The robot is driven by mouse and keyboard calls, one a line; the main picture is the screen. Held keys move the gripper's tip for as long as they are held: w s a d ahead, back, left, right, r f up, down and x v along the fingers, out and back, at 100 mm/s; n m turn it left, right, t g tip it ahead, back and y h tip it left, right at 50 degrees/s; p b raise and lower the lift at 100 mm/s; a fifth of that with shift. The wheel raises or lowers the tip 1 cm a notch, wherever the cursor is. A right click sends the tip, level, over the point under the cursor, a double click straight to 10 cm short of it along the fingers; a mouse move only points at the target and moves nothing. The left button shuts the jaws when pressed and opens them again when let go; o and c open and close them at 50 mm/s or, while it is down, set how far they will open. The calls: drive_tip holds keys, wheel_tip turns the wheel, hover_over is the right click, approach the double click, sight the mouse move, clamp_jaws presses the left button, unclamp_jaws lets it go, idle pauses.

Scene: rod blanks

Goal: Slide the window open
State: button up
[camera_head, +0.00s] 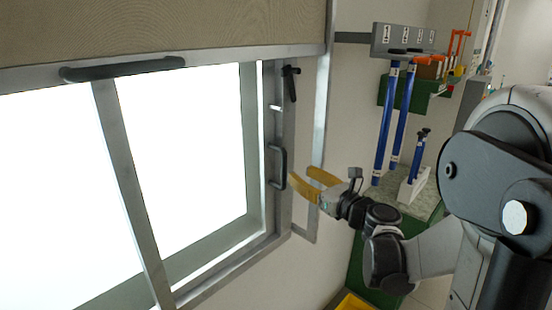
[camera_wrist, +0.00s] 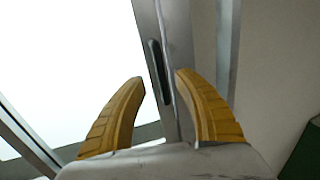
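The window has a grey frame with bright white panes (camera_head: 185,140) and fills the left of the head view. A vertical bar (camera_head: 128,180) divides the panes. A dark upright pull handle (camera_head: 277,167) sits on the right-hand frame member; it also shows in the wrist view (camera_wrist: 158,72). A dark latch (camera_head: 291,83) is above it. My gripper (camera_head: 300,174) has yellow curved fingers, spread open and empty, just right of the handle in the head view. In the wrist view the handle appears between the fingertips (camera_wrist: 161,77), seemingly beyond them; contact cannot be told.
A brown shutter or blind (camera_head: 180,25) with a dark bar handle (camera_head: 122,68) covers the window's top. A yellow bin (camera_head: 352,302) is below. Plain wall lies between.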

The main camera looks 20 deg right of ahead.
sight(286, 165)
drive_tip(key=w, duration=0.3)
drive_tip(key=w+a, duration=0.1)
drive_tip(key=w, duration=0.4)
drive_tip(key=shift+w+a, duration=0.3)
drive_tip(key=shift+a, duration=0.1)
clamp_jaws()
